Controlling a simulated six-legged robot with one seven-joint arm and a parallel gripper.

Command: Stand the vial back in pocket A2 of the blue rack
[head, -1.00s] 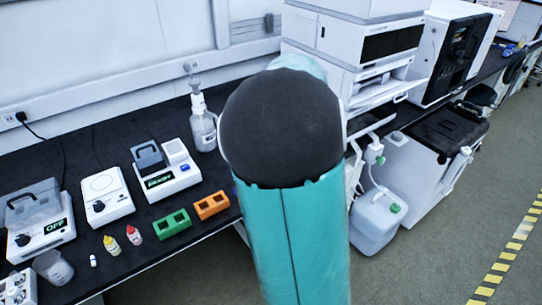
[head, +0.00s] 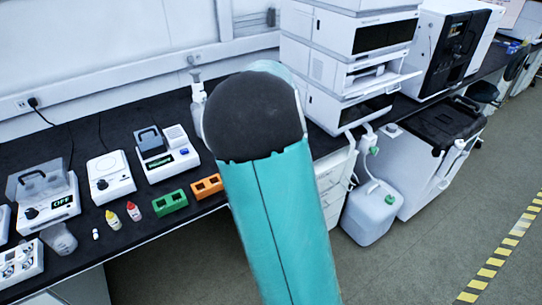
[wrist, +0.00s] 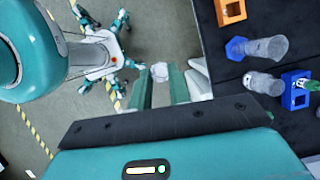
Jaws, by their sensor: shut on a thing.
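My gripper (wrist: 162,88) is in the wrist view, with its fingers shut on a small vial with a white top (wrist: 160,72). The vial is held above the floor, to the left of the bench edge. The blue rack (wrist: 288,98) is at the right of the wrist view on the dark bench, apart from the gripper. A green object (wrist: 313,85) is in or beside it; I cannot tell which. The pocket labels are too small to read. In the head view my arm hides my gripper, and the blue rack does not show.
An orange rack (wrist: 229,10) and two clear vessels (wrist: 266,47) (wrist: 262,83), one on a blue base, are near the blue rack. The head view shows a green rack (head: 170,202), an orange rack (head: 207,187), dropper bottles (head: 133,211) and bench devices (head: 165,153).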

